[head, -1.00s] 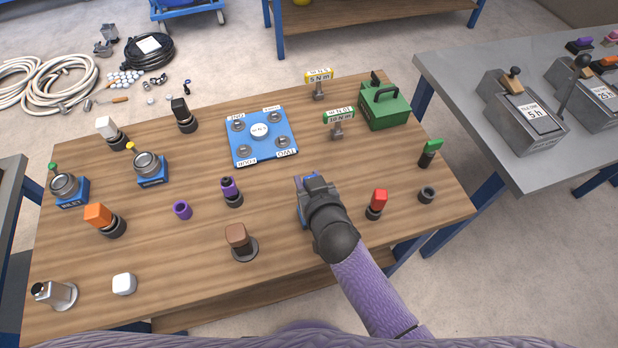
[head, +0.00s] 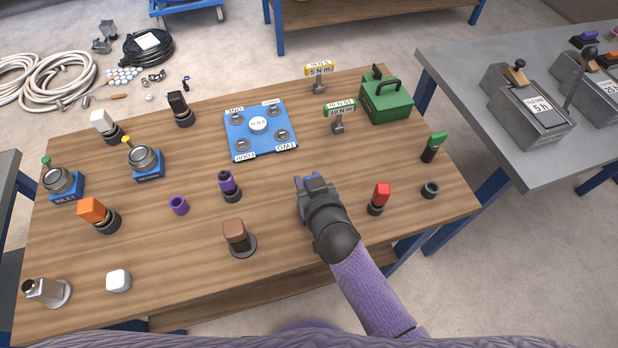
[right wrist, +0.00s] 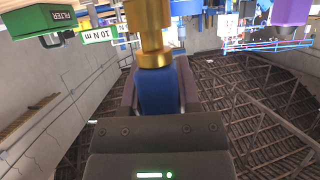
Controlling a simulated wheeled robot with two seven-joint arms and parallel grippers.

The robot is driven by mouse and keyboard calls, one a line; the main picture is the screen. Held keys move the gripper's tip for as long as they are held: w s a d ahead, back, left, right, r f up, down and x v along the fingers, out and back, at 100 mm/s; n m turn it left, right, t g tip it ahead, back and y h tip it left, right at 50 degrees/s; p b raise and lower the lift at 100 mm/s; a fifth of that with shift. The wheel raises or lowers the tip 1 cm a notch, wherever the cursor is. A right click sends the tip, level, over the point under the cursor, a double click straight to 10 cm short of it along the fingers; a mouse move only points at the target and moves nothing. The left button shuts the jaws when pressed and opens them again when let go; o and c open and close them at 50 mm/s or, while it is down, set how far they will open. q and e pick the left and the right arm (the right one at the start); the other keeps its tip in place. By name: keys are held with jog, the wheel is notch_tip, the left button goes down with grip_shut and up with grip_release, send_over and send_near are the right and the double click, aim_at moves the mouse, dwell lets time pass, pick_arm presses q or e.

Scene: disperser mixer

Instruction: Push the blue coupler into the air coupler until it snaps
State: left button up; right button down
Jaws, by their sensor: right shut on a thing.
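My right gripper (head: 306,182) reaches over the middle front of the wooden table. It is shut on the blue coupler, of which only a little blue (head: 313,179) shows at the fingers in the head view. In the right wrist view the blue coupler (right wrist: 156,90) sits between the fingers, with a gold metal part (right wrist: 153,40) beyond its blue body. I cannot tell which fitting is the air coupler, or whether the gold part touches anything. My left gripper is not in view.
A purple-topped fitting (head: 229,184), a brown one (head: 237,235) and a red one (head: 380,196) stand around my right gripper. A blue plate (head: 236,144) lies behind it. A green box (head: 387,101) stands at the back right.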

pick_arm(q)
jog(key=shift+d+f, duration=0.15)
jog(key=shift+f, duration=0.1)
pick_arm(e)
jog(key=shift+f, duration=0.25)
jog(key=shift+f+b, duration=0.35)
jog(key=shift+b, duration=0.1)
jog(key=shift+c, duration=1.2)
grip_release()
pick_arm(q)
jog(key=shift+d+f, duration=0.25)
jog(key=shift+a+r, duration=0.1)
pick_arm(e)
jog(key=shift+s+r, duration=0.1)
pick_arm(q)
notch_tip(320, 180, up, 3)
jog(key=p, duration=0.3)
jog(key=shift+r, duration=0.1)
pick_arm(e)
jog(key=v, duration=0.9)
jog(key=shift+s+d+r, duration=0.15)
jog(key=shift+s+r, duration=0.05)
jog(key=shift+s, duration=0.1)
